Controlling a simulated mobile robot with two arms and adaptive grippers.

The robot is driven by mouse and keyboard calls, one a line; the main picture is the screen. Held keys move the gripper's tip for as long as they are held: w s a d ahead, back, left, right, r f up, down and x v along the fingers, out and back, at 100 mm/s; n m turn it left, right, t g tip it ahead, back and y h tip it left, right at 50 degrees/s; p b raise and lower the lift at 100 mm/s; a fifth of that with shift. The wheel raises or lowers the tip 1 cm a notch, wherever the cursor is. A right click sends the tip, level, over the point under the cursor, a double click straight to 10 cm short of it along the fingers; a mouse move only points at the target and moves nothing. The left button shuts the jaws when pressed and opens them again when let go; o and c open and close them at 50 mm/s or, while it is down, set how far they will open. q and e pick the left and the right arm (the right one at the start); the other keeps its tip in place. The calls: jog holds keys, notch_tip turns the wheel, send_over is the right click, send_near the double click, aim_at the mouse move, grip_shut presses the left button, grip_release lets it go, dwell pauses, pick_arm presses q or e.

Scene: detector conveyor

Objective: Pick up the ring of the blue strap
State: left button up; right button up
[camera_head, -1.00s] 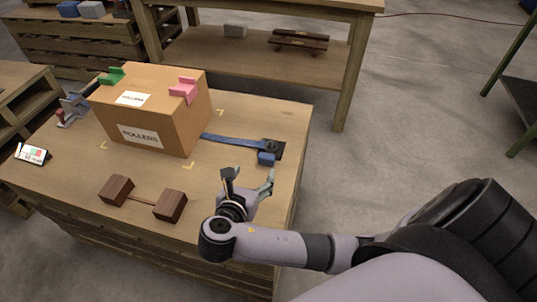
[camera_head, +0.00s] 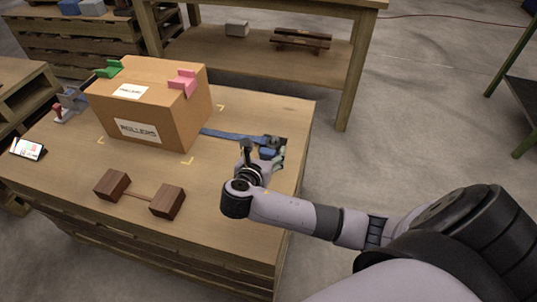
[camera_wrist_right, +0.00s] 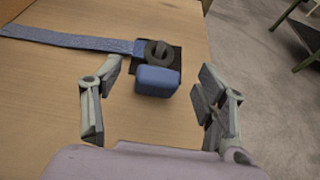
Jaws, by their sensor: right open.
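The blue strap (camera_head: 228,134) lies on the wooden table, running right from beside the cardboard box. It also shows in the right wrist view (camera_wrist_right: 75,41). At its right end are a dark ring (camera_wrist_right: 158,53) on a black plate (camera_wrist_right: 174,66) and a blue block (camera_wrist_right: 157,81) in front of it. My right gripper (camera_head: 266,151) is at this end of the strap. In the right wrist view the right gripper (camera_wrist_right: 152,112) is open and empty, its fingers either side of the block and short of the ring. In the head view it partly hides the block. My left gripper is out of view.
Two joined brown blocks (camera_head: 139,194) lie at the table's front. The table's right edge is close to my right gripper.

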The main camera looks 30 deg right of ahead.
aim_at(268, 149)
jog(key=x, duration=0.2)
jog(key=b+x, duration=0.1)
jog(key=x, duration=0.1)
jog(key=shift+f, duration=0.3)
jog(key=shift+c, duration=0.2)
jog(key=c, duration=1.3)
